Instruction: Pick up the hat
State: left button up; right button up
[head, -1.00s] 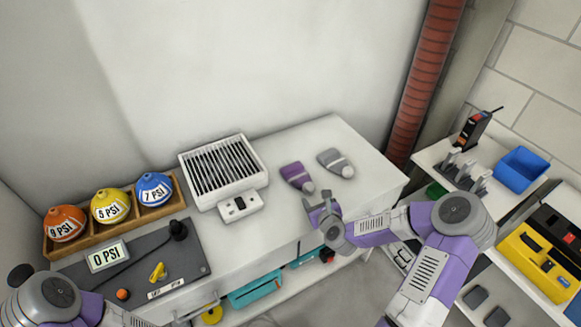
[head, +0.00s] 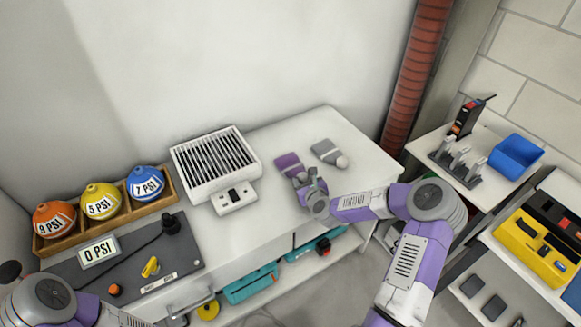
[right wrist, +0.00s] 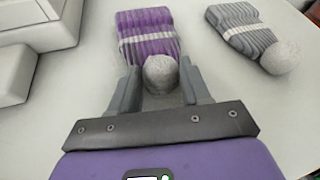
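A purple knit hat (head: 287,163) with a pale band and grey pompom lies on the white bench; it also shows in the right wrist view (right wrist: 147,35). A grey hat (head: 326,151) lies to its right, with its pompom toward the front; it shows at the upper right of the right wrist view (right wrist: 240,30). My right gripper (head: 311,182) is at the front end of the purple hat. In the right wrist view its open fingers (right wrist: 161,82) stand on both sides of the purple hat's pompom. My left gripper is outside the frame; only its arm shows at the lower left.
A white grilled heater (head: 217,160) stands on the bench (head: 330,118) left of the hats. A wooden rack (head: 60,241) holds orange, yellow and blue PSI-labelled balls. At right, a shelf carries a blue bin (head: 516,155) and a yellow case (head: 540,252).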

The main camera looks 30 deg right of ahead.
jog(key=c, duration=0.5)
jog(key=shift+r, duration=0.1)
